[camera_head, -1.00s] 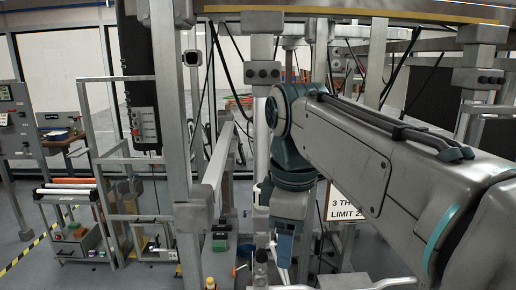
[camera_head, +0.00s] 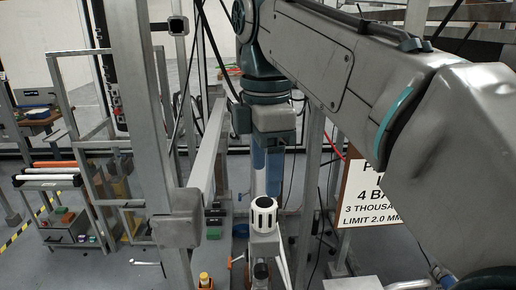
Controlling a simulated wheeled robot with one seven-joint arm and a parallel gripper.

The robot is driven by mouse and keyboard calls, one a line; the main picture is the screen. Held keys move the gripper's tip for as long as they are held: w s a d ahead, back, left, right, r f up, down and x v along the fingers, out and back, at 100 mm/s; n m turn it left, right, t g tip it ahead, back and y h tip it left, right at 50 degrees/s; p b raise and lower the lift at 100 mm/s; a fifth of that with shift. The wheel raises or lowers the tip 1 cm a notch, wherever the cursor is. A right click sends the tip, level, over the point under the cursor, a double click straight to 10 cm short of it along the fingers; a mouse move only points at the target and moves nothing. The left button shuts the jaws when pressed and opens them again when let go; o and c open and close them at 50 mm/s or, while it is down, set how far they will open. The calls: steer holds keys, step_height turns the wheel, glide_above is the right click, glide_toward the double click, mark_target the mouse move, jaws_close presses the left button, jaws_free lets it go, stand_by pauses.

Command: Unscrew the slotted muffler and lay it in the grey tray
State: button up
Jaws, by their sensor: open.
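The slotted muffler (camera_head: 263,214) is a white upright cylinder with dark slots around its side. It sits on top of a grey metal fitting in the lower middle. My gripper (camera_head: 265,181) hangs from my arm just above the muffler, pointing down. Its fingers are small and partly hidden by the wrist, and I see nothing held in them. Whether it touches the muffler's top cannot be told. A flat grey surface (camera_head: 350,284) shows at the bottom edge; I cannot tell whether it is the grey tray.
A metal post (camera_head: 150,130) and a long rail (camera_head: 207,150) stand left of my gripper. Dark cables hang nearby. A white sign (camera_head: 370,195) stands to the right. A yellow-topped bottle (camera_head: 204,280) is low in front, and a roller cart (camera_head: 62,200) stands at left.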

mark_target(265, 203)
steer(key=shift+f, duration=0.2)
steer(key=shift+s+f, duration=0.15)
steer(key=shift+f, duration=3.3)
steer(key=shift+s, duration=0.1)
